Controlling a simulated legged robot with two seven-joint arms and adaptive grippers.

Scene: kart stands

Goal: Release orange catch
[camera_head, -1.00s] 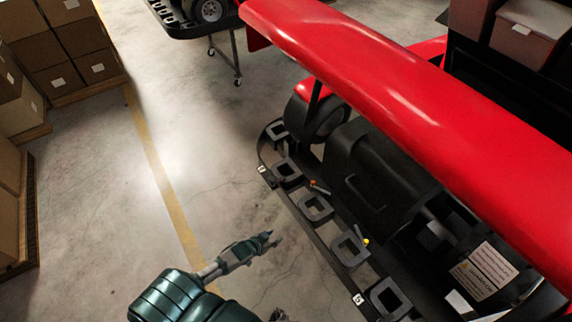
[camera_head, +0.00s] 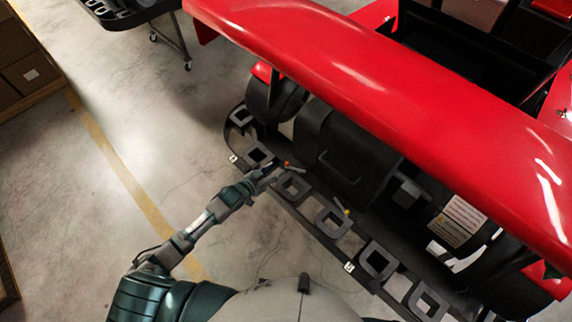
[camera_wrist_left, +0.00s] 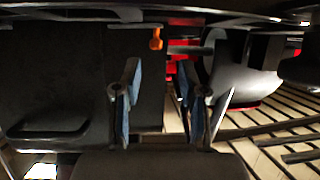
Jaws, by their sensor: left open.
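The small orange catch (camera_head: 287,163) sits at the edge of the black kart stand (camera_head: 318,228), beside its row of square openings. In the left wrist view the orange catch (camera_wrist_left: 156,39) hangs beyond the fingertips, a little above the gap between them. My left gripper (camera_head: 270,174) is at the stand's edge, close to the catch. The left wrist view shows its two blue-padded fingers (camera_wrist_left: 157,85) apart with nothing between them. I cannot tell any contact with the catch. My right gripper is not in view.
A yellow-tipped catch (camera_head: 347,212) sits further along the stand. The red kart body (camera_head: 370,90) overhangs the stand. Another stand (camera_head: 130,12) is at the upper left, and boxes (camera_head: 30,70) are at the left edge. The floor left of the stand is clear.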

